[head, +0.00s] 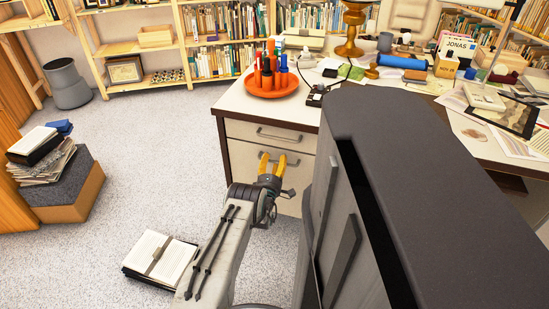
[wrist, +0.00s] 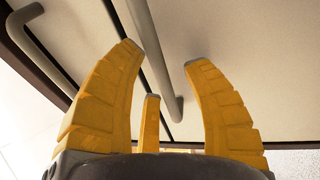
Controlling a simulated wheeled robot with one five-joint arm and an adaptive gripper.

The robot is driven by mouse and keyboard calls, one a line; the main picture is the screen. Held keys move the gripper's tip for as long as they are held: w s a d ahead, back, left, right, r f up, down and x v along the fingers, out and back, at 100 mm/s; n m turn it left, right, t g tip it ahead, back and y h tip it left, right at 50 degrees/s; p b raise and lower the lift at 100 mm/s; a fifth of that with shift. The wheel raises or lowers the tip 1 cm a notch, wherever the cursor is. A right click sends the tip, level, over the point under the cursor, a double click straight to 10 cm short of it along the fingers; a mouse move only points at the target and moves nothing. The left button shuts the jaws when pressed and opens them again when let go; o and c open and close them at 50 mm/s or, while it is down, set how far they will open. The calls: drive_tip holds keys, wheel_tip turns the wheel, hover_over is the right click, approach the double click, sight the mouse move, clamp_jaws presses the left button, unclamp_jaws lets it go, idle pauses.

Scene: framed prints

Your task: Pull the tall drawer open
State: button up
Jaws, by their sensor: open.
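The tall drawer (head: 243,165) is the lower, pale front of the desk, below a shallower drawer (head: 250,130). In the wrist view its front (wrist: 250,80) fills the right side. Its grey bar handle (wrist: 160,62) runs between my fingers. My gripper (head: 272,158) is open in front of the tall drawer, fingers pointing at it. In the wrist view my gripper (wrist: 165,54) has one yellow finger on each side of the handle, with visible gaps. The drawer looks closed. Its lower part is hidden by my arm and body in the head view.
The upper drawer's handle (wrist: 40,50) is at the left of the wrist view. An orange tray (head: 272,90) stands on the desk above. An open book (head: 163,258) lies on the floor, left of my arm. A stack of books and boxes (head: 55,165) stands farther left. The floor between is clear.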

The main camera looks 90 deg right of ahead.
drive_tip(key=shift+o, duration=0.3)
clamp_jaws()
idle(0.3)
